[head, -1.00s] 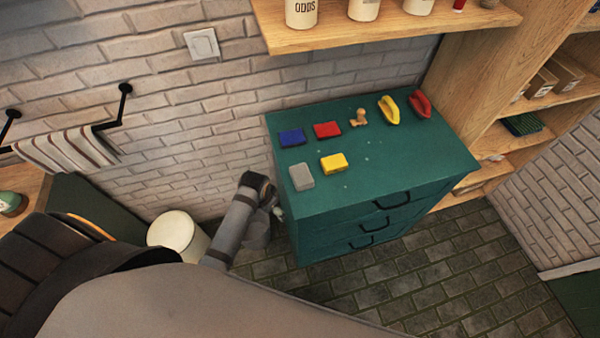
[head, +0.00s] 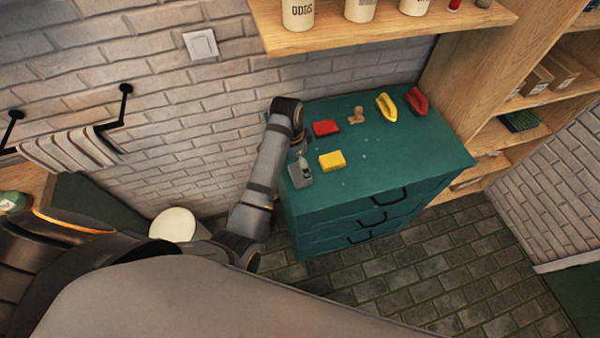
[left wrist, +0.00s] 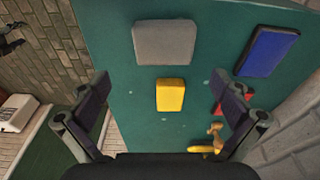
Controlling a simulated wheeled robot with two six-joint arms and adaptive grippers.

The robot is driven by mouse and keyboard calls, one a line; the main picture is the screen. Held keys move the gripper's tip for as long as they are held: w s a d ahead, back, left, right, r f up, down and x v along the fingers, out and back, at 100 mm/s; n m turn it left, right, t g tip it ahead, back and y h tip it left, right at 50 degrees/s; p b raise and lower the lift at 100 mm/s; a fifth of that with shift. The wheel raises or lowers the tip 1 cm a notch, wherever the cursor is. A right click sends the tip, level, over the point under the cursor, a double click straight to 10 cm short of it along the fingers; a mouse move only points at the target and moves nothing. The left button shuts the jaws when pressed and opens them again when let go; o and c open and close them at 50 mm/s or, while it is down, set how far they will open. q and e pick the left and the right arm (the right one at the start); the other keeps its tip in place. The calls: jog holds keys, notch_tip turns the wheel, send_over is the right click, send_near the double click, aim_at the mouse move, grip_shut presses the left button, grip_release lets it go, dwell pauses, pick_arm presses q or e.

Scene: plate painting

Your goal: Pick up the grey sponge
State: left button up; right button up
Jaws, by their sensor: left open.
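The grey sponge (head: 300,178) lies at the left front corner of the green cabinet's top (head: 390,160), partly covered by my left gripper (head: 303,160) in the head view. In the left wrist view the grey sponge (left wrist: 165,42) lies flat, whole and untouched. My left gripper (left wrist: 165,105) is open and empty, its two fingers wide apart above the cabinet top. The sponge shows beyond the fingertips in that view. My right gripper is in neither view.
A yellow block (head: 332,160) lies just right of the grey sponge. A red block (head: 326,128), a blue block (left wrist: 267,51), a small wooden figure (head: 356,116), and yellow (head: 386,107) and red (head: 416,101) handled items lie behind. A wooden shelf (head: 400,32) hangs above the back.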

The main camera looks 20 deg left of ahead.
aim_at(299, 172)
pick_arm(q)
jog(key=shift+w+f, duration=0.1)
jog(key=shift+f, duration=0.7)
jog(key=shift+f+p, duration=0.35)
jog(key=f, duration=0.2)
jog(key=f+p, duration=0.1)
jog(key=f, duration=0.1)
jog(key=shift+w+a, duration=0.1)
jog(key=shift+a, duration=0.1)
jog(key=shift+f, duration=0.35)
jog(key=c, duration=0.9)
